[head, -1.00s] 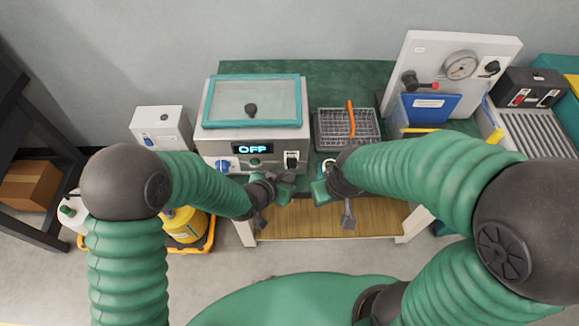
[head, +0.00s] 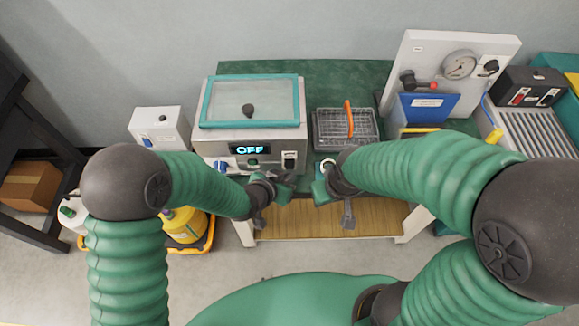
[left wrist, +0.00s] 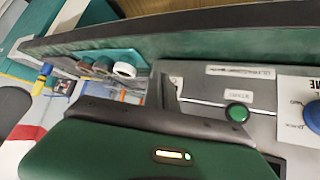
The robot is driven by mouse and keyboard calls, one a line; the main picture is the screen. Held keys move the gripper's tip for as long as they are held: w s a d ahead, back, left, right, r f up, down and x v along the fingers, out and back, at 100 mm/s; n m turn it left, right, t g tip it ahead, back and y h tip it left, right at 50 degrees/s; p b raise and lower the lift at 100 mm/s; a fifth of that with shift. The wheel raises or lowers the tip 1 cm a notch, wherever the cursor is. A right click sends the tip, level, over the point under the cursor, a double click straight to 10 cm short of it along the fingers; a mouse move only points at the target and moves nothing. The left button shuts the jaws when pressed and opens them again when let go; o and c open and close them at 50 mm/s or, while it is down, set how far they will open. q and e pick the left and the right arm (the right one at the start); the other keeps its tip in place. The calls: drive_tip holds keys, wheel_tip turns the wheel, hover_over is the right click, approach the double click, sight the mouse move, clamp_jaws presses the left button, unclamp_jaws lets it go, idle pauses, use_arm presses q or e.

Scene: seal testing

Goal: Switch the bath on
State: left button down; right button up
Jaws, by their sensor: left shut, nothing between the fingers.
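The bath (head: 206,140) is a pale grey box with a teal-framed clear lid (head: 250,101) on the green bench. Its display (head: 250,149) reads OFF. Its front has a blue knob (head: 222,165), a green button (head: 253,163) and a dark rocker switch (head: 289,160) at the right. My left gripper (head: 288,182) is shut and empty, just in front of and below the switch. In the left wrist view the green button (left wrist: 238,112) and blue knob (left wrist: 313,115) show; the gripper body hides much of the panel. My right gripper (head: 322,190) is close by on the right; its jaws are unclear.
A wire basket (head: 345,128) with an orange handle stands right of the bath. A gauge panel (head: 445,60) and blue folder (head: 428,107) are farther right. A small white box (head: 158,128) stands left. My two grippers have little room between them.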

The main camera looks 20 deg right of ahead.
idle(0.4)
use_arm(q)
drive_tip(key=shift+w, duration=0.35)
drive_tip(key=shift+w+d, duration=0.1)
drive_tip(key=shift+w, duration=0.2)
idle(0.4)
drive_tip(key=shift+s+a+r, duration=0.1)
drive_tip(key=shift+s+a, duration=0.1)
drive_tip(key=shift+s, duration=0.55)
drive_tip(key=shift+s+a+r, duration=0.1)
drive_tip(key=shift+s+a, duration=0.15)
drive_tip(key=shift+s, duration=0.55)
drive_tip(key=shift+s+a+r, duration=0.1)
drive_tip(key=shift+s+a, duration=0.1)
drive_tip(key=shift+s, duration=0.55)
drive_tip(key=shift+s+a+r, duration=0.1)
drive_tip(key=shift+s+a, duration=0.15)
drive_tip(key=shift+s, duration=0.55)
